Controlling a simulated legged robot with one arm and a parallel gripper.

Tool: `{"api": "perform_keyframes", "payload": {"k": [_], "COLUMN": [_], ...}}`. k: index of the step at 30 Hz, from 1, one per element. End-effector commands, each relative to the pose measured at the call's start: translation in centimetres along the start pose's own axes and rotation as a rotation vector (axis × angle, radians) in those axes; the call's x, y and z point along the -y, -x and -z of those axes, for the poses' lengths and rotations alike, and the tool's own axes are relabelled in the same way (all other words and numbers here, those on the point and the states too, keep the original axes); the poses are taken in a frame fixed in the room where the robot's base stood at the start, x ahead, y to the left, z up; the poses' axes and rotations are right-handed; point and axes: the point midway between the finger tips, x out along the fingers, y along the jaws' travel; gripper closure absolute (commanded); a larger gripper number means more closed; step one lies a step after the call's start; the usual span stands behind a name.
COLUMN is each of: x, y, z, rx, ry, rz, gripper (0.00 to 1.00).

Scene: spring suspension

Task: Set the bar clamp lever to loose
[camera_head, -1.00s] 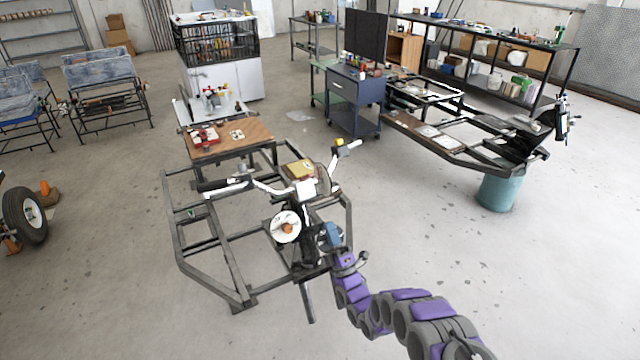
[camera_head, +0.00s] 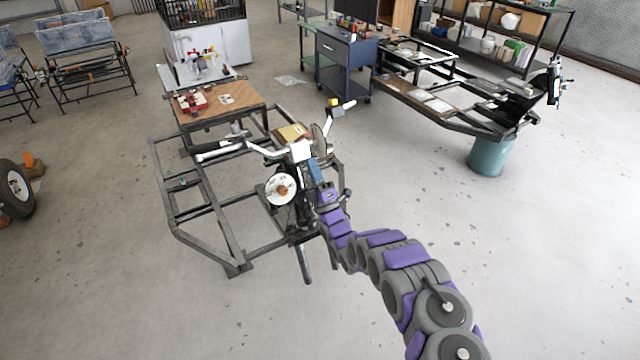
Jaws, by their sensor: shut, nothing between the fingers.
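The front assembly with white handlebars (camera_head: 300,150) stands upright on a dark tube frame (camera_head: 205,222). A round white disc (camera_head: 281,189) with an orange-brown centre is on its near side. I cannot make out the bar clamp lever or its setting; it is too small or hidden at the bar's middle. My purple and grey arm reaches up from the lower right. My gripper (camera_head: 315,170), small and blue at the tip, is shut and empty just below the handlebar's middle, right of the disc. I cannot tell whether it touches anything.
A wooden-topped table (camera_head: 222,108) with red parts stands behind the frame. A dark blue cabinet (camera_head: 340,65) stands farther back. A long chassis (camera_head: 445,105) rests partly on a teal drum (camera_head: 489,156) at right. The floor at the lower right is clear.

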Motion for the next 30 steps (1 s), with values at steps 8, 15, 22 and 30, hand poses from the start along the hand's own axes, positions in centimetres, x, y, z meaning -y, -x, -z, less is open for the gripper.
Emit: {"api": "perform_keyframes", "payload": {"k": [8, 15, 22, 30], "x": [-0.3, -0.1, -0.1, -0.3], "y": [-4.4, -5.8, -6.0, -6.1], "z": [-0.4, 0.0, 0.0, -0.2], "rx": [0.001, -0.001, -0.001, -0.001], "ry": [0.0, 0.0, 0.001, 0.001], "rz": [-0.007, -0.003, -0.002, 0.002], "gripper": [1.0, 1.0, 1.0, 1.0]}}
